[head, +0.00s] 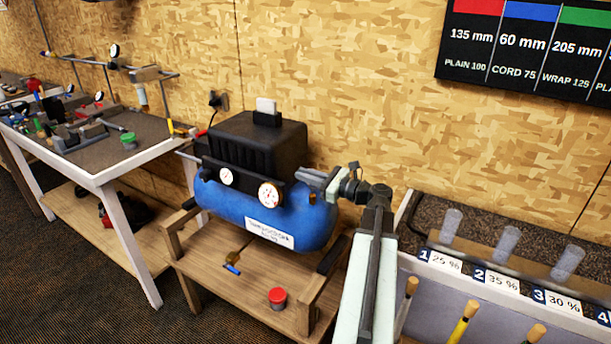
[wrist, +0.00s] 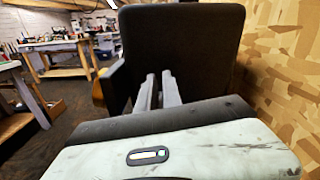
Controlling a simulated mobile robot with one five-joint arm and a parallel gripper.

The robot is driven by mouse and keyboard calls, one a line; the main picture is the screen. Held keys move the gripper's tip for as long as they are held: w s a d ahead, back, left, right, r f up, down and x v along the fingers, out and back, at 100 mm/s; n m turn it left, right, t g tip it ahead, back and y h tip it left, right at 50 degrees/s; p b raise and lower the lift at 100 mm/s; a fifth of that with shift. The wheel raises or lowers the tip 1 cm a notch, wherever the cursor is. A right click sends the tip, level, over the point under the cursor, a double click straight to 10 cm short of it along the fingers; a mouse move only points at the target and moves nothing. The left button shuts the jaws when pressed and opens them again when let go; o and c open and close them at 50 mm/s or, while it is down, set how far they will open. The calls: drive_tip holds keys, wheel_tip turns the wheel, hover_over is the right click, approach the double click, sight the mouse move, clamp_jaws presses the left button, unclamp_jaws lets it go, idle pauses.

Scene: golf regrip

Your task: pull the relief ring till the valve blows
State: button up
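The compressor has a blue tank (head: 240,207) under a black motor cover (head: 262,143), with two white gauges on its front, the larger one (head: 269,194) at right. A small brassy fitting (head: 312,198) shows at the tank's right end, just below my fingers. I cannot make out the relief ring or valve in either view. My gripper (head: 310,178) is by the tank's upper right, fingers pointing left. In the wrist view my fingers (wrist: 160,90) stand a little apart, with a narrow gap and nothing visible between them, before the black cover (wrist: 180,45).
The compressor stands on a wooden stand (head: 205,262) with a red-lidded pot (head: 277,298) and a blue-handled brass valve (head: 232,268). A workbench (head: 110,160) is at left. A rack with numbered cups (head: 507,243) is at right. The wall is close behind.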

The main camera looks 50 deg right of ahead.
drive_tip(key=shift+o, duration=1.4)
drive_tip(key=v, duration=0.8)
drive_tip(key=shift+w, duration=0.1)
